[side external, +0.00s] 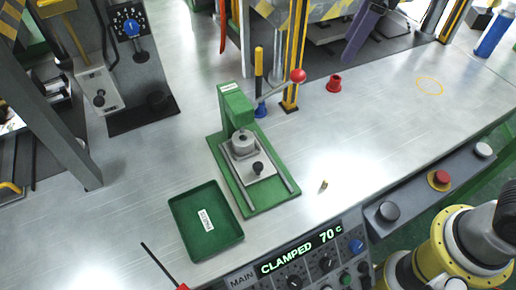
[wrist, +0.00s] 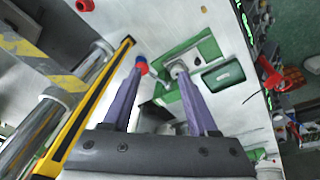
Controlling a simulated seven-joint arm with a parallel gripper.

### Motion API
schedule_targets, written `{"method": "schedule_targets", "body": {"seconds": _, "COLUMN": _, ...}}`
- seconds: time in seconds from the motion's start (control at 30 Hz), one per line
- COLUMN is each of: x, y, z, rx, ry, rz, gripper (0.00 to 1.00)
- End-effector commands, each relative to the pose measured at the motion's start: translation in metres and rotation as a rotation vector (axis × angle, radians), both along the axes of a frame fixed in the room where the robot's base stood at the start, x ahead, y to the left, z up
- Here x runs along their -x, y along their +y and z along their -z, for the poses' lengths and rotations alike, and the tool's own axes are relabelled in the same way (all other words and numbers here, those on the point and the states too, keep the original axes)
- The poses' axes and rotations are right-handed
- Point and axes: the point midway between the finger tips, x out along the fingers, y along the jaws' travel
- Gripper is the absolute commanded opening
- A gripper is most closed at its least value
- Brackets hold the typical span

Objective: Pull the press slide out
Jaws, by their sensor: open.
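The green press (side external: 237,107) stands on a green base on the bench. Its metal slide plate (side external: 262,172) with a black knob (side external: 258,168) lies between the rails, under the round metal clamp (side external: 242,141). The lever with a red ball (side external: 298,76) points right.
A green tray (side external: 206,222) lies left of the press; it also shows in the wrist view (wrist: 223,76). A yellow-and-black post (side external: 295,55) stands behind the press. A red cup (side external: 334,83) stands to the right. The front console display (side external: 300,252) reads "CLAMPED 70 c".

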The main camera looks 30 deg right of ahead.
Motion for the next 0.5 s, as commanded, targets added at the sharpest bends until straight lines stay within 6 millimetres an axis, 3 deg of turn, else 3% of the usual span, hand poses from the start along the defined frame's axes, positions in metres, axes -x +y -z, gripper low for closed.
{"method": "schedule_targets", "body": {"seconds": 0.03, "x": -0.011, "y": 0.024, "z": 0.011, "rx": 0.015, "ry": 0.028, "rz": -0.056, "gripper": 0.59}}
{"method": "schedule_targets", "body": {"seconds": 0.13, "x": -0.025, "y": 0.066, "z": 0.032, "rx": 0.042, "ry": 0.073, "rz": -0.147, "gripper": 0.59}}
{"method": "schedule_targets", "body": {"seconds": 0.3, "x": -0.030, "y": 0.130, "z": 0.076, "rx": 0.085, "ry": 0.140, "rz": -0.263, "gripper": 0.59}}
{"method": "schedule_targets", "body": {"seconds": 0.5, "x": -0.015, "y": 0.165, "z": 0.115, "rx": 0.130, "ry": 0.202, "rz": -0.338, "gripper": 0.59}}
